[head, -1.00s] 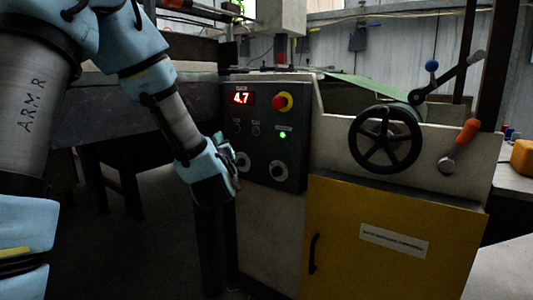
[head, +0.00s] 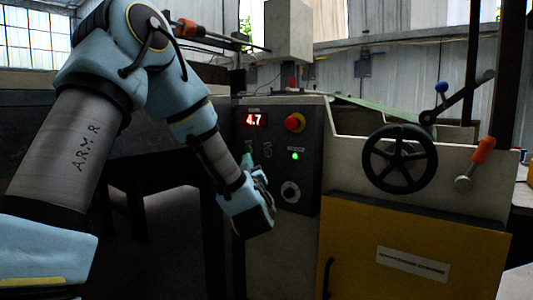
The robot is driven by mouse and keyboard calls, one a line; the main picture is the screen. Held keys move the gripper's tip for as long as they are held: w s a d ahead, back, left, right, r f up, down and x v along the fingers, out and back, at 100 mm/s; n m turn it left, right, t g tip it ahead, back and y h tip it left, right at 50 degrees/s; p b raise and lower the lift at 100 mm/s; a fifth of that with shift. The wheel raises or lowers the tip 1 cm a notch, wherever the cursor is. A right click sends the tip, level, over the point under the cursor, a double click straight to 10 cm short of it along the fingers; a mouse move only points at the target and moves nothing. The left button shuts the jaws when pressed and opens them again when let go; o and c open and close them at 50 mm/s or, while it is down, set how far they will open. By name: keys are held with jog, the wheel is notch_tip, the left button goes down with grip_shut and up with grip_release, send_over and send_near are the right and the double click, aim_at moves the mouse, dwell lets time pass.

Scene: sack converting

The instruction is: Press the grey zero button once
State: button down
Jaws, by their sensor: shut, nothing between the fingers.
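The dark control panel (head: 308,160) stands on the machine's left front, with a red display reading 4.7 (head: 254,119). Below the display sit two small round buttons, a left one (head: 249,146) and a right one (head: 268,150). Their labels are too small to read, and I cannot tell which is the zero button. My gripper (head: 250,163) is shut and empty, in front of the panel's lower left. Its narrow tip shows just below the left button; contact cannot be told. The gripper hides the panel's lower left knob.
To the right are a black handwheel (head: 400,159), an orange-handled lever (head: 475,163) and a yellow door (head: 410,255).

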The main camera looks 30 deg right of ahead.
jog(key=shift+w+d, duration=0.45)
jog(key=shift+d, duration=0.45)
jog(key=shift+w+d, duration=0.5)
jog(key=shift+d, duration=0.4)
jog(key=shift+w+d, duration=0.45)
jog(key=shift+d, duration=0.45)
jog(key=shift+d, duration=0.1)
jog(key=shift+w+d, duration=0.2)
jog(key=shift+d, duration=0.1)
jog(key=shift+w+d+b, duration=0.2)
jog(key=shift+d+b, duration=0.1)
jog(key=shift+d, duration=0.05)
dwell(0.5)
jog(key=shift+s+a, duration=0.1)
jog(key=shift+a, duration=0.05)
dwell(0.3)
jog(key=shift+s+a, duration=0.3)
jog(key=shift+a, duration=0.3)
jog(key=a, duration=0.1)
jog(key=s+a+b, duration=0.1)
jog(key=a, duration=0.1)
jog(key=s+a, duration=0.1)
jog(key=shift+s+a, duration=0.15)
jog(key=shift+a, duration=0.05)
